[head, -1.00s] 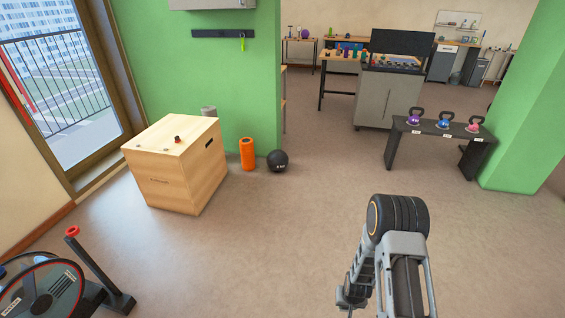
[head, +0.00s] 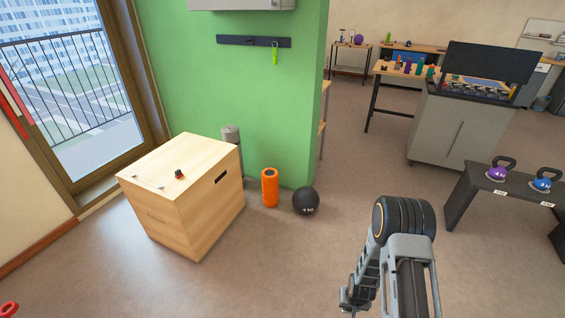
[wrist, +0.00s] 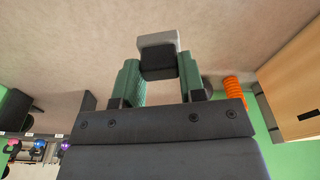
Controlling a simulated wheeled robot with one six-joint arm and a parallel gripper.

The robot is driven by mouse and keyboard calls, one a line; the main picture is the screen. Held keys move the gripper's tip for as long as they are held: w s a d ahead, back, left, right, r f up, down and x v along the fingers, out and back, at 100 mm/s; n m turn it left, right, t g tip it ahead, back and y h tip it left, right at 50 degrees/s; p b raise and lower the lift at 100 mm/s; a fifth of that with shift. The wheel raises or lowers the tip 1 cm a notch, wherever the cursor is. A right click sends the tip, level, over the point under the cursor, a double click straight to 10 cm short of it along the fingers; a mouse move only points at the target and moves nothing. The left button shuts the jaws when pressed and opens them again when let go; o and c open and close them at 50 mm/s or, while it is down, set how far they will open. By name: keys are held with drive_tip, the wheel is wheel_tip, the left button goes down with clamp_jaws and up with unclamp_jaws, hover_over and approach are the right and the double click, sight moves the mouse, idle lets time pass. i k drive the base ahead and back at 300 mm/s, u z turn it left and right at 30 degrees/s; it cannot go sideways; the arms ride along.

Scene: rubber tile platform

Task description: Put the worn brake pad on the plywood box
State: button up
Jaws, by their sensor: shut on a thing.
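The plywood box (head: 160,220) stands on the floor at the left in the head view, by the green wall. Its top is mostly bare, with a small dark and red item (head: 179,174) and small pale marks or pieces on it. In the wrist view the side of the box (wrist: 293,85) shows at the right edge. My gripper (wrist: 158,72) is shut on the worn brake pad (wrist: 158,42), a grey and black block between two green fingers. The pad is held over the floor, away from the box. In the head view the gripper and pad are hidden behind my arm.
An orange foam roller (head: 269,188) and a black ball (head: 306,201) stand right of the box. A grey cylinder (head: 231,135) stands behind it. A dark bench with kettlebells (head: 497,170) is at the right. The floor before the box is clear.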

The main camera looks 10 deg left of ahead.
sight(199, 161)
drive_tip(key=u, duration=0.75)
drive_tip(key=i, duration=2.05)
drive_tip(key=u, duration=1.05)
